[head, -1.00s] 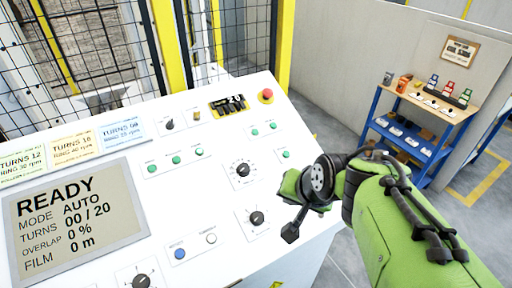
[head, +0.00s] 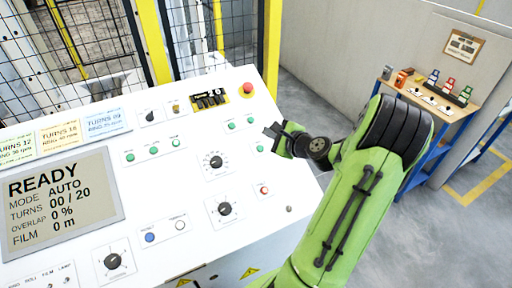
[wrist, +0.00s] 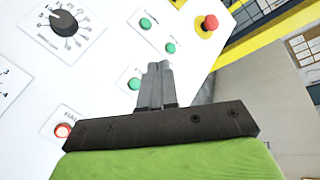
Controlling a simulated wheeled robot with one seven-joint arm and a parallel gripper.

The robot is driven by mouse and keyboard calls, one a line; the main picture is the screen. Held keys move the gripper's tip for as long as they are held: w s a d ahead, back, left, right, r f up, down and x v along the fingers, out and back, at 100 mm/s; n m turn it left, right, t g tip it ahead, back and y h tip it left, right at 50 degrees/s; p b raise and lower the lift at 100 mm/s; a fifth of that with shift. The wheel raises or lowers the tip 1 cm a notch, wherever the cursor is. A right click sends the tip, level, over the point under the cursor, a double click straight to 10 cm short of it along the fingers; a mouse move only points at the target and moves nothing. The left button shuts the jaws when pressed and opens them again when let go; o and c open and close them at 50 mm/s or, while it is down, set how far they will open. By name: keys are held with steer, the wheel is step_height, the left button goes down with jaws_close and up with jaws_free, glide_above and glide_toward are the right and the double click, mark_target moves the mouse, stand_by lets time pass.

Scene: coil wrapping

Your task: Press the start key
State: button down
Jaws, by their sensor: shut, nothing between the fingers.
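The white control panel (head: 200,190) carries the keys, dials and a screen reading READY; I cannot read which key is marked start. A blue button (head: 149,237) and a white button (head: 180,225) sit low on the panel. Green round buttons or lamps (head: 153,150) sit in a row, with several more at the right (head: 260,148). My gripper (head: 272,131) is shut and empty, over the panel's right edge, near those right-hand green ones. In the wrist view its fingers (wrist: 157,75) are together, beside a green one (wrist: 135,84); contact cannot be told.
A red mushroom button (head: 247,88) stands at the panel's top right. A small red button or lamp (head: 264,189) and black dials (head: 224,209) lie on the panel. A mesh fence with yellow posts (head: 272,45) stands behind. A blue shelf (head: 425,140) is at right.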

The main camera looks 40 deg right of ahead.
mark_target(260, 148)
steer(key=w+f+b, duration=0.1)
steer(key=f, duration=0.1)
steer(key=f+b, duration=0.2)
steer(key=w+d+f+b, duration=0.1)
steer(key=f+b, duration=0.1)
steer(key=f, duration=0.1)
steer(key=shift+w, duration=0.3)
steer(key=shift+w+d+f+b, duration=0.1)
steer(key=shift+w+f+b, duration=0.25)
steer(key=shift+f+b, duration=0.2)
stand_by(1.3)
steer(key=shift+w+f, duration=0.2)
steer(key=shift+f, duration=0.2)
